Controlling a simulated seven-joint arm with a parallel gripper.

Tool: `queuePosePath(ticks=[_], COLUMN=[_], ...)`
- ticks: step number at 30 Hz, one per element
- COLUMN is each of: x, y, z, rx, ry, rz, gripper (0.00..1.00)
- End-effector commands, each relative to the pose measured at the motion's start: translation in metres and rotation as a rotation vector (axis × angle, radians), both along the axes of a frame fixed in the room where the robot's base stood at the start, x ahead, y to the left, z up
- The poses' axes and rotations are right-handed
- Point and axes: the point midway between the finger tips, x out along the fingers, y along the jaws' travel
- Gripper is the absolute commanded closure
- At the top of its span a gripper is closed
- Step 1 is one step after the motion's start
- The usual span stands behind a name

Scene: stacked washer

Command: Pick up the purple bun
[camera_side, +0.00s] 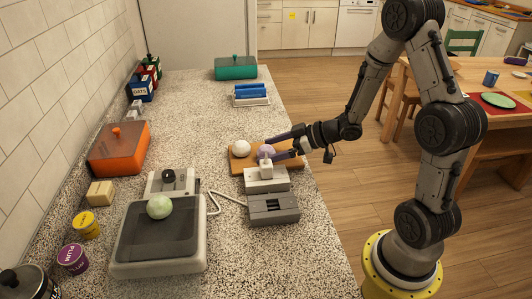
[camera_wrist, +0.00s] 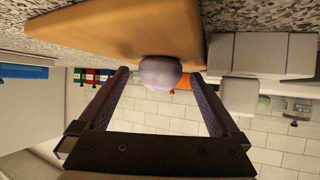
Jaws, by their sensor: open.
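The purple bun (camera_side: 266,150) sits on a wooden board (camera_side: 294,160) on the counter. In the wrist view the bun (camera_wrist: 160,73) is centred at the far end of my gripper, between the lines of the two fingers. My gripper (camera_side: 272,148) reaches in from the right, low over the board, with one finger on each side of the bun. It is open; the wrist view shows a gap between each fingertip and the bun (camera_wrist: 160,85). Whether the bun is fully between the fingertips I cannot tell. A white bun (camera_side: 241,148) lies to its left.
A white and grey device with a knob (camera_side: 266,180) stands close in front of the board. A scale-like appliance with a green bun (camera_side: 159,207) is at front left. An orange lidded dish (camera_side: 119,148) stands by the wall.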

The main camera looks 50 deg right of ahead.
Motion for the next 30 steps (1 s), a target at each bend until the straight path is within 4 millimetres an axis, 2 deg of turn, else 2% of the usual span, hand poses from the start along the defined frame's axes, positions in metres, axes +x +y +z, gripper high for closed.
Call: queuePosePath(ticks=[2, 17, 26, 30], x=[0.000, 0.000, 0.000, 0.000], y=[0.000, 0.000, 0.000, 0.000], z=[0.000, 0.001, 0.003, 0.012], rx=[0.000, 0.000, -0.001, -0.003], ry=[0.000, -0.001, -0.003, -0.005], rz=[0.000, 0.000, 0.001, 0.002], gripper=[0.01, 0.91, 0.93, 0.93])
